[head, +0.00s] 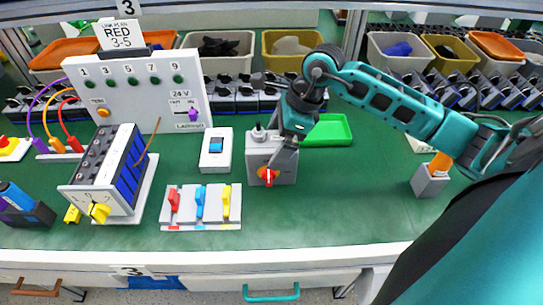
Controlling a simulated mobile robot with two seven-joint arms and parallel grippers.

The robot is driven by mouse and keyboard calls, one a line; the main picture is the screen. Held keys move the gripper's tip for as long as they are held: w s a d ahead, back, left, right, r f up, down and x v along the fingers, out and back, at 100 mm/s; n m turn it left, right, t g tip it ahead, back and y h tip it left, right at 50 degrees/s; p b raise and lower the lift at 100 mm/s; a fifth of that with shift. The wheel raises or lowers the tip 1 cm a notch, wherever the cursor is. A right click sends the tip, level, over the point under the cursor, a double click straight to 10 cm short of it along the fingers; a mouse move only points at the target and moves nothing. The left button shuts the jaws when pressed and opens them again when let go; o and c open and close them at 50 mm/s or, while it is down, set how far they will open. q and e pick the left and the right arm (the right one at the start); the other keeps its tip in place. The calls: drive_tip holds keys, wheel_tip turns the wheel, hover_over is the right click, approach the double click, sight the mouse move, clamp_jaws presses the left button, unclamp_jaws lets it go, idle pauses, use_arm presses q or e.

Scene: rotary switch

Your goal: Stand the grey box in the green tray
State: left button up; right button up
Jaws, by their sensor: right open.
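The grey box (258,170) stands upright on the green bench, with a red rotary knob on its front face. The green tray (335,131) lies flat just behind and to the right of it, partly hidden by my right arm. My right gripper (276,146) comes down at the top of the grey box. It is open, with a finger in front of the box's upper right part. I cannot tell whether it touches the box. My left gripper is not in view.
A panel of three coloured levers (199,207) and a white switch box (216,146) stand to the left. A blue-black module (126,175) is farther left. A small grey block with an orange top (430,181) stands at right. The bench front is clear.

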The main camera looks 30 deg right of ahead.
drive_tip(key=shift+w+a+f, duration=0.1)
drive_tip(key=shift+a+f, duration=0.05)
drive_tip(key=shift+f, duration=0.35)
drive_tip(key=shift+r, duration=0.1)
drive_tip(key=c, duration=1.4)
drive_tip(key=shift+r, duration=0.15)
wheel_tip(320, 180, up, 20)
drive_tip(key=p, duration=0.1)
drive_tip(key=a+f+n+g+h, duration=0.1)
drive_tip(key=a+f+n+g, duration=0.1)
drive_tip(key=n, duration=0.6)
drive_tip(key=a+f+n+g+h, duration=0.1)
drive_tip(key=a+f+n+g, duration=0.1)
drive_tip(key=f+n, duration=0.3)
drive_tip(key=a+f+n+g+h, duration=0.2)
drive_tip(key=a+f+n, duration=0.1)
drive_tip(key=n, duration=0.8)
drive_tip(key=shift+a+f+g, duration=0.3)
drive_tip(key=shift+f+g, duration=0.1)
drive_tip(key=shift+f, duration=0.2)
